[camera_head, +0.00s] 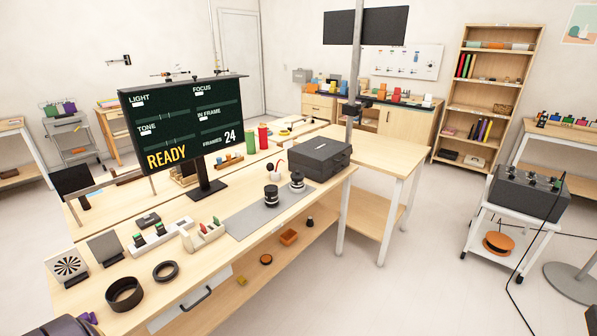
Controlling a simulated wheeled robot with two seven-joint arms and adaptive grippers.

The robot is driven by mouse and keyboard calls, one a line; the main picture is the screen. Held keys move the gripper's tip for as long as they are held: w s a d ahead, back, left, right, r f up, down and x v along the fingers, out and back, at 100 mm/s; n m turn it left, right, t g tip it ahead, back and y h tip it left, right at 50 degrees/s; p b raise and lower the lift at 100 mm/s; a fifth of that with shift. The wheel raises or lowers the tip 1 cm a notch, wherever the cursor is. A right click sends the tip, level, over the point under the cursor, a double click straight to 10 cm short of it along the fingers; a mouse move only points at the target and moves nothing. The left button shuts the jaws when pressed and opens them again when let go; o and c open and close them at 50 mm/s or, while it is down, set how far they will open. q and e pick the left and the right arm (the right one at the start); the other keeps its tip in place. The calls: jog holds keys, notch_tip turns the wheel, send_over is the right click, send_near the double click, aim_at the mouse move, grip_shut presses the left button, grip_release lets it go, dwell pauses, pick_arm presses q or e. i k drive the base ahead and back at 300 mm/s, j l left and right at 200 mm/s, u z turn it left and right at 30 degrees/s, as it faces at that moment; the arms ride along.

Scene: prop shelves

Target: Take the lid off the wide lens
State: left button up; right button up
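Two dark, short cylindrical lenses stand upright on the grey mat on the workbench: a nearer lens (271,197) and a farther lens (297,182), close together. Both look to have dark tops, but I cannot tell which is the wide lens, or make out a lid's edge at this size. Neither of my grippers shows clearly in the head view. A dark rounded shape (65,326) with a purple bit is cut off at the bottom left corner; I cannot tell what it is. Nothing touches the lenses.
A dark grey case (319,159) stands just behind the lenses. A monitor (185,123) reading READY stands to the left. Black rings (124,294) and a rack with coloured pieces (203,235) lie nearer. The grey mat (245,221) is bare in front of the lenses.

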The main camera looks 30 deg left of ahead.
aim_at(297, 174)
jog(key=i+l+u, duration=0.1)
jog(key=i+u, duration=0.2)
jog(key=i+l+u, duration=0.25)
jog(key=i, duration=0.25)
jog(key=i+l+u, duration=0.2)
jog(key=i+u, duration=0.25)
jog(key=i+l+u, duration=0.2)
jog(key=u, duration=0.25)
jog(key=i+l+u, duration=0.2)
jog(key=l+u, duration=0.25)
jog(key=i+l+u, duration=0.15)
jog(key=l+u, duration=0.65)
jog(key=l, duration=0.25)
jog(key=l+u, duration=0.35)
jog(key=l, duration=0.3)
jog(key=l+u, duration=0.2)
jog(key=l, duration=0.6)
